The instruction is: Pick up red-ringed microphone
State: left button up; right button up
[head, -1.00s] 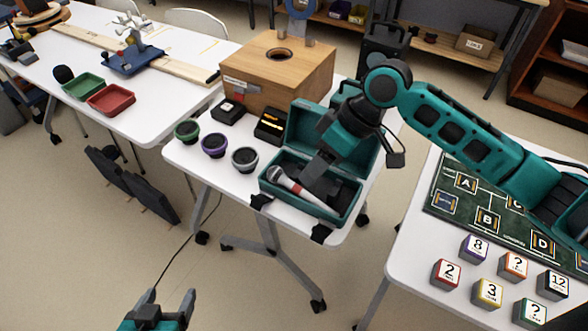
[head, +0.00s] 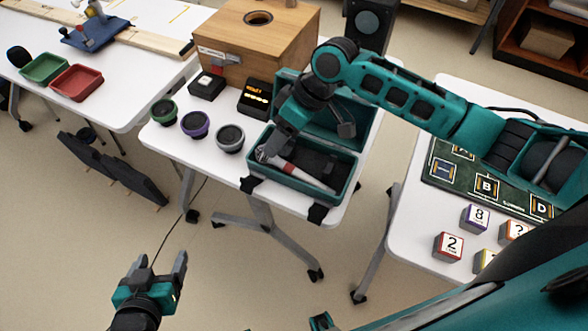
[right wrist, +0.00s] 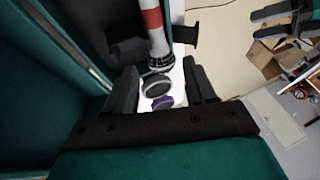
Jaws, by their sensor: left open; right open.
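The red-ringed microphone (head: 304,175) lies in the open teal case (head: 345,186), its mesh head at the left end and its pale handle towards the front right. In the right wrist view the microphone (right wrist: 152,20) shows its red band and dark head just beyond the fingers. My right gripper (head: 272,146) is open at the case's left end, over the microphone's head and partly hiding it. Its fingers (right wrist: 162,88) stand apart with nothing clamped between them. My left gripper (head: 159,263) is open and empty over the floor at the lower left.
Green, purple and grey ringed round pieces (head: 195,124) stand left of the case. A wooden box (head: 258,40) and small black boxes (head: 207,86) stand behind. The case's raised lid (head: 345,125) is close behind my right gripper. Lettered cubes (head: 448,246) sit on the right table.

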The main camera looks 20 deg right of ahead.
jog(key=x, duration=0.4)
jog(key=shift+s, duration=0.1)
jog(key=shift+a+f, duration=0.1)
jog(key=shift+f, duration=0.1)
pick_arm(q)
jog(key=shift+w, duration=0.4)
pick_arm(e)
jog(key=shift+c, duration=0.3)
jog(key=c, duration=0.9)
notch_tip(320, 180, up, 19)
jog(key=shift+r+p, duration=0.2)
jog(key=shift+p, duration=1)
jog(key=shift+c, duration=0.3)
pick_arm(q)
notch_tip(320, 180, up, 4)
jog(key=shift+s+f+p, duration=0.1)
jog(key=shift+f+p, duration=0.15)
jog(key=shift+p, duration=0.2)
pick_arm(e)
notch_tip(320, 180, down, 8)
jog(key=w+d+g+h, duration=0.1)
jog(key=w+d+h, duration=0.1)
jog(key=w, duration=0.1)
jog(key=shift+g, duration=0.4)
